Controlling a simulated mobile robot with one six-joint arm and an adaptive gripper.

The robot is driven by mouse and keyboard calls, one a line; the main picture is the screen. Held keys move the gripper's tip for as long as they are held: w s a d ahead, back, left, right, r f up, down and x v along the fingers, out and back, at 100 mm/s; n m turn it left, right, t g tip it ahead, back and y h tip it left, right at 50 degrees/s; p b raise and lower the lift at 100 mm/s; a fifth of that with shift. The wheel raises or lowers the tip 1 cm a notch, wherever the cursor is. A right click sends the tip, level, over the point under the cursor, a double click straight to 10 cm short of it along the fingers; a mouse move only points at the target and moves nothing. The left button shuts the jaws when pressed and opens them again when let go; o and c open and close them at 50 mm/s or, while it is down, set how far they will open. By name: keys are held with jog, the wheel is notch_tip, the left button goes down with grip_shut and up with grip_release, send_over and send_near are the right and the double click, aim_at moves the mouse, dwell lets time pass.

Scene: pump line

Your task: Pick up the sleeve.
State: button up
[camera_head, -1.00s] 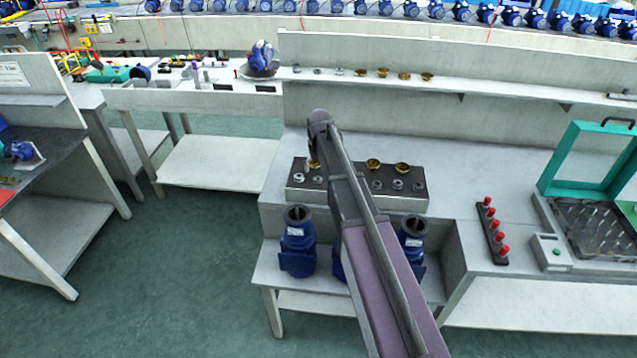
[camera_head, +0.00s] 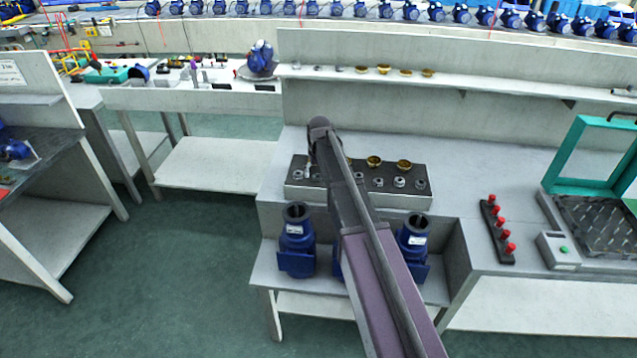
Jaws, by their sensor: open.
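A dark block (camera_head: 325,197) on the bench holds brass-coloured rings along its back, including a ring (camera_head: 374,162) and another ring (camera_head: 404,166). Small grey metal rings (camera_head: 399,182) line its front. I cannot tell which of these parts is the sleeve. My gripper (camera_head: 309,166) is small and mostly dark in the head view, low over the left end of the block. It is open, and I see nothing held in it. My arm hides the middle of the block.
Blue pump bodies (camera_head: 297,240) stand on the lower shelf in front. A rack with red knobs (camera_head: 497,228) and a green-framed fixture (camera_head: 590,160) are to the right. A back shelf (camera_head: 500,92) carries more small rings.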

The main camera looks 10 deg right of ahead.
jog(key=shift+w+f, duration=0.1)
jog(key=shift+f, duration=0.35)
dwell(0.3)
grip_shut()
